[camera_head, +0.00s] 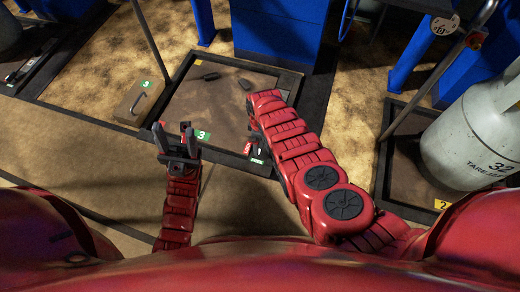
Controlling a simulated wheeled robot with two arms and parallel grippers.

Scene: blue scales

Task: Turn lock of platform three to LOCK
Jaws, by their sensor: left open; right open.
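Platform three (205,98) is a brown plate in a dark frame at the centre, with a green "3" label (203,135) on its front edge. A red tag (248,148) with small white lettering sits on the front edge, right of the label, with a black-and-white part beside it; I cannot read its setting. My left gripper (174,132) is open and empty, its two dark fingers pointing up just left of the label. My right arm reaches over the platform's right side. My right gripper (247,95) is mostly hidden by its own wrist; dark finger parts show, apart from the tag.
A brown box (140,103) with a handle and green label stands left of the platform. A grey gas cylinder (475,135) stands on the platform at right. Blue machine bodies (277,30) and poles fill the back. Bare floor (80,150) lies at left.

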